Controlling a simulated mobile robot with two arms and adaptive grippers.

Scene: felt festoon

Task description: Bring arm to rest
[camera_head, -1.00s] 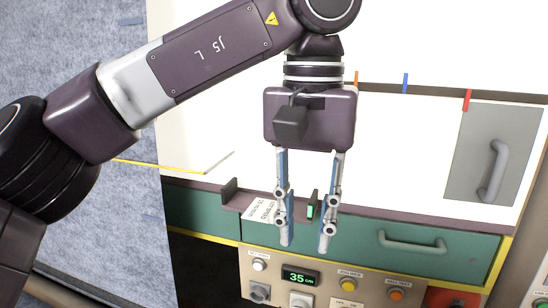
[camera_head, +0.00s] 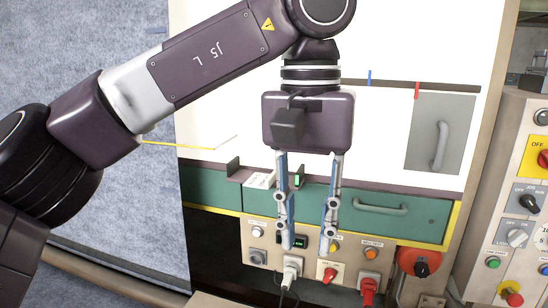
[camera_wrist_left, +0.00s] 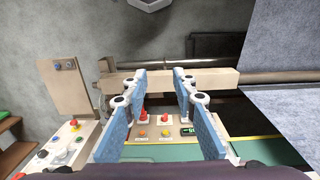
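My left arm comes in from the left in the head view. Its gripper (camera_head: 307,248) points down in front of the machine, with its two blue-padded fingers apart and nothing between them. The left wrist view also shows this gripper (camera_wrist_left: 163,115) open and empty, its fingers spread over the machine's control panel. My right gripper is in neither view.
A machine with a green drawer front (camera_head: 395,207) and a grey handled door (camera_head: 440,135) stands behind the gripper. Below is a button panel (camera_head: 345,260) with a red knob (camera_head: 368,288). A control box (camera_head: 515,200) stands at the right. Grey felt (camera_head: 80,50) hangs left.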

